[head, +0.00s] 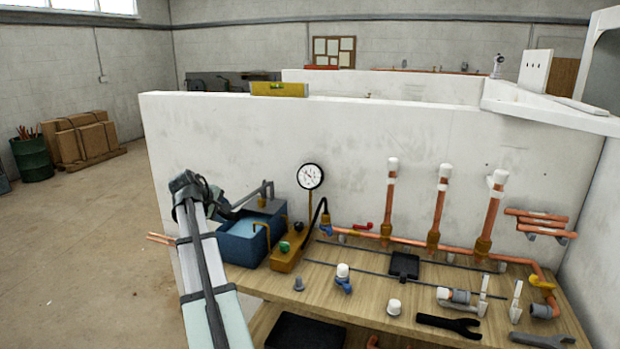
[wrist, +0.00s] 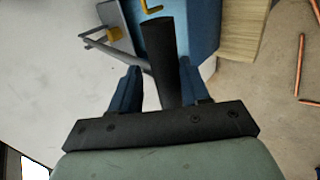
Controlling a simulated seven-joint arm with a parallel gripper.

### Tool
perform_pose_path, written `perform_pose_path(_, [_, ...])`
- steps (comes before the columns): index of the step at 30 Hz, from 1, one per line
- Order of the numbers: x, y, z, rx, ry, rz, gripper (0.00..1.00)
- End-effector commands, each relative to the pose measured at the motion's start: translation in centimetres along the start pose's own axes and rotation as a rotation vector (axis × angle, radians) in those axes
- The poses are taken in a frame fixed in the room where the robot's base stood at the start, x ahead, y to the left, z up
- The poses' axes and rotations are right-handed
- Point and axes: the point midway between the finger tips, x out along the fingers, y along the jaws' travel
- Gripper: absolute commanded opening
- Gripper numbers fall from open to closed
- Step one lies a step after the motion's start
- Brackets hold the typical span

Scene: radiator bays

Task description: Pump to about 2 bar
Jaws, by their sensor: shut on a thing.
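The test pump has a blue water tank (head: 240,246) on the left end of the bench, with a brass block (head: 286,258) beside it. A grey lever (head: 252,196) rises over the tank. My gripper (head: 214,199) is at the lever's left end. In the wrist view my gripper (wrist: 159,75) is shut on the lever's black handle (wrist: 158,40), which lies between the blue fingers. A round white gauge (head: 310,176) stands upright behind the block; its needle is too small to read. A black hose (head: 319,210) runs from the block to the copper pipework (head: 400,241).
A green knob (head: 284,246) and a black knob (head: 298,227) sit on the brass block. A white wall (head: 330,130) stands behind the bench. Loose fittings and a dark wrench (head: 448,325) lie on the bench (head: 350,305). Open floor (head: 95,230) is to the left.

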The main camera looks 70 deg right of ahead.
Motion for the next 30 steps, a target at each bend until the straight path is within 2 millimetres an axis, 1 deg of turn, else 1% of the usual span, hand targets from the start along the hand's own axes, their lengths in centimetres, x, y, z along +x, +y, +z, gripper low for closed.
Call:
perform_pose_path(1, [0.5, 0.4, 0.1, 0.000, -0.005, 0.015, 0.19])
perform_pose_path(30, [2.5, -1.7, 0.0, 0.001, -0.004, 0.111, 0.19])
